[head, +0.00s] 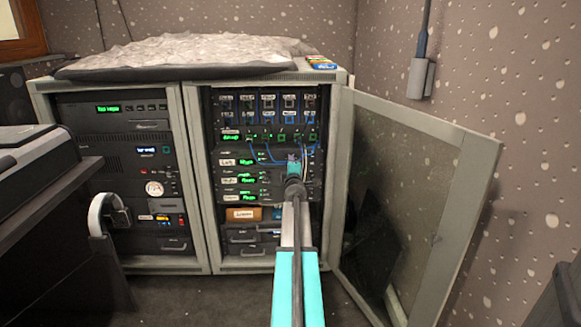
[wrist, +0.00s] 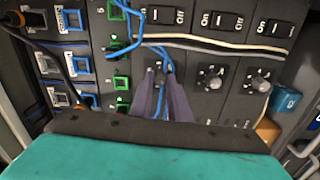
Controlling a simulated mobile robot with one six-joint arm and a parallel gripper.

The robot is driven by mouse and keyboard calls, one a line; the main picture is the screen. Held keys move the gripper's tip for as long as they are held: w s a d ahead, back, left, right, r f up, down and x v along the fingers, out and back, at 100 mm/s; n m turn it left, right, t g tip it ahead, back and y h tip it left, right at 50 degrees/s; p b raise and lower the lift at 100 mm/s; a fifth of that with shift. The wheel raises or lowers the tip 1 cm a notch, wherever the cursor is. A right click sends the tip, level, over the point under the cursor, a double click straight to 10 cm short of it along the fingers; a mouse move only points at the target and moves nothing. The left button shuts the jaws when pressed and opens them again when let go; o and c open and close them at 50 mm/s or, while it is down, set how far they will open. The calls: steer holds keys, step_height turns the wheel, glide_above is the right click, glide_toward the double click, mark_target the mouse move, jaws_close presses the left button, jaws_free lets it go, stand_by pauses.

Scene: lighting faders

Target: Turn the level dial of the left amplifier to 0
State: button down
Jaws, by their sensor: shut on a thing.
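The left amplifier (head: 228,162) is the top one of three stacked units in the right rack bay, with a white label that seems to read "Left" and a green display. My gripper (head: 293,168) reaches into the bay at its right part and hides its dial in the head view. In the wrist view, turned sideways, my gripper's dark fingers (wrist: 163,88) are shut on the level dial nearest the patch sockets. The fingers cover that dial, so its setting cannot be read. Two other dials (wrist: 212,77) and (wrist: 258,83) sit beside it, free, with marks around them.
Blue cables (head: 262,155) hang from the patch panel (head: 268,115) close to my fingers. Pale cables (wrist: 215,43) cross between dials and On/Off switches (wrist: 222,20). The open rack door (head: 410,200) stands to the right. A brown box (head: 243,214) lies below the amplifiers.

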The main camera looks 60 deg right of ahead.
steer(key=shift+s+d+r+n, duration=0.1)
steer(key=shift+s+d+n, duration=0.15)
steer(key=shift+n, duration=0.25)
steer(key=c, duration=1.7)
jaws_free()
steer(key=shift+o, duration=0.2)
steer(key=shift+w+a, duration=0.1)
steer(key=shift+a, duration=0.05)
steer(key=shift+a, duration=0.15)
steer(key=v, duration=1.3)
steer(key=shift+a+p, duration=0.2)
steer(key=shift+p, duration=0.15)
